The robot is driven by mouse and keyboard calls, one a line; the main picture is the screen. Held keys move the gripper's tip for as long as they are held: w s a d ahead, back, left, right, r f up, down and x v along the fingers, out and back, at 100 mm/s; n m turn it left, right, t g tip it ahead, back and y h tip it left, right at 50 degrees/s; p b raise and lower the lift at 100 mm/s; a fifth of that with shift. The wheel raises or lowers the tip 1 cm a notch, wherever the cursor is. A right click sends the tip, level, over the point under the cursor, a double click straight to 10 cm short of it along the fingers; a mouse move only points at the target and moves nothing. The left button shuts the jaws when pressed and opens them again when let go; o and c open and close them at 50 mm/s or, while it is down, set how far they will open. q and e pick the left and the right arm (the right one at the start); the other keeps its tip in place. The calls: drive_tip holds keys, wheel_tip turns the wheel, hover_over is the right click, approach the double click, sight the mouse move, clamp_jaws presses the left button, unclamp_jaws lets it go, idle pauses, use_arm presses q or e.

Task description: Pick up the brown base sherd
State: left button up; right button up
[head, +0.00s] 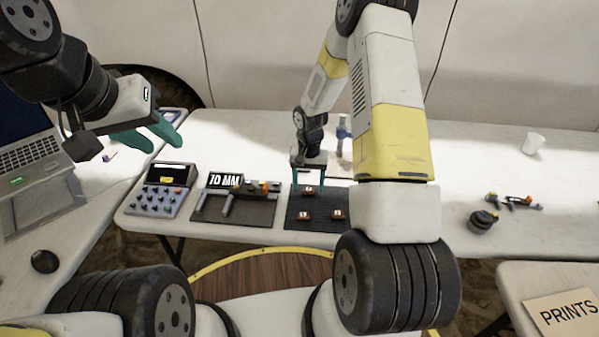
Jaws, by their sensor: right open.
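Three small brown pieces with pale tags lie on a dark mat (290,222): a back one (309,190), a front left one (305,216) and a front right one (336,215). They look alike at this size, so I cannot tell which is the brown base sherd. My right gripper (308,180) points down over the back of the mat, open, with its teal fingers on either side of the back piece. I cannot tell its exact height. My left gripper (158,138) is far left, raised, with its teal fingers apart and empty.
A laptop (38,165) is on the left table. A dark round object (482,221), small tools (515,201) and a white cup (534,144) stand right. The table's right middle is clear.

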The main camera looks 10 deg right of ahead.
wheel_tip(320, 180, down, 2)
drive_tip(key=shift+f, duration=0.2)
drive_tip(key=c, duration=1.4)
drive_tip(key=shift+r, duration=0.2)
